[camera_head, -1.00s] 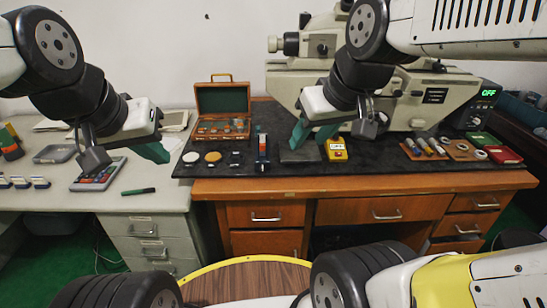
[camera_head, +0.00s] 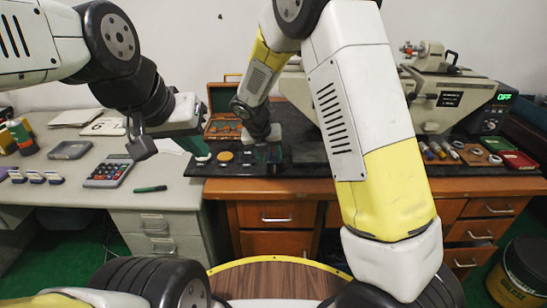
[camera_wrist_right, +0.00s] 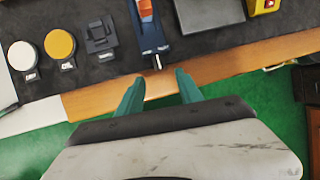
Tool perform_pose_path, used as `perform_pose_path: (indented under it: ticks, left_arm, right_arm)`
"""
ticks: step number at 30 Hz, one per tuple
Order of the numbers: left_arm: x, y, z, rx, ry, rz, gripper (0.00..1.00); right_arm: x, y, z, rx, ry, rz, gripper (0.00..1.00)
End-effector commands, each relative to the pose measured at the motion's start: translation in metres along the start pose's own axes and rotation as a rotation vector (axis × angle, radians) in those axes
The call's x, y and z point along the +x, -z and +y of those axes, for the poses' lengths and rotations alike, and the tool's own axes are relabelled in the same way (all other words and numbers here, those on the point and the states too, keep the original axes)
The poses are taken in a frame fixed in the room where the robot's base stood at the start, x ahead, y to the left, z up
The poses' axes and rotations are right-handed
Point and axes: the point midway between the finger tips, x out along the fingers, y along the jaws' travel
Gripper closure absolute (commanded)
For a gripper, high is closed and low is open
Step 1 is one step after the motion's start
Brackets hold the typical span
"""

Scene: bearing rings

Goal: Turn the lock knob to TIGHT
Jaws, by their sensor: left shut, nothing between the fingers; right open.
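A blue device (camera_wrist_right: 150,32) with an orange part and a short silver stub (camera_wrist_right: 157,62) at its near end lies on the black mat in the right wrist view. I cannot tell for sure whether this stub is the lock knob, and no TIGHT marking is legible. My right gripper (camera_wrist_right: 159,90) is open and empty, its teal fingers just short of the stub, one to each side. In the head view my right gripper (camera_head: 265,153) hides most of the blue device.
A white disc (camera_wrist_right: 23,55), a yellow disc (camera_wrist_right: 60,45) and a dark block (camera_wrist_right: 101,38) lie left of the blue device. A yellow box (camera_wrist_right: 262,6) is to its right.

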Motion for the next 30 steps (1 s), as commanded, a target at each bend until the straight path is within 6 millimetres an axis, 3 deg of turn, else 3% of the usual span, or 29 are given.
perform_pose_path:
  ticks: [15,27,28,30]
  left_arm:
    - [0.000,0.000,0.000,0.000,0.000,0.000,1.00]
    - [0.000,0.000,0.000,0.000,0.000,0.000,1.00]
    - [0.000,0.000,0.000,0.000,0.000,0.000,1.00]
    - [0.000,0.000,0.000,0.000,0.000,0.000,1.00]
  right_arm:
    - [0.071,0.001,0.003,-0.037,0.005,0.000,0.57]
    - [0.081,0.000,0.003,-0.036,0.003,-0.002,0.57]
    - [0.081,0.000,0.003,-0.036,0.003,-0.001,0.59]
    - [0.081,0.000,0.003,-0.036,0.003,-0.001,0.73]
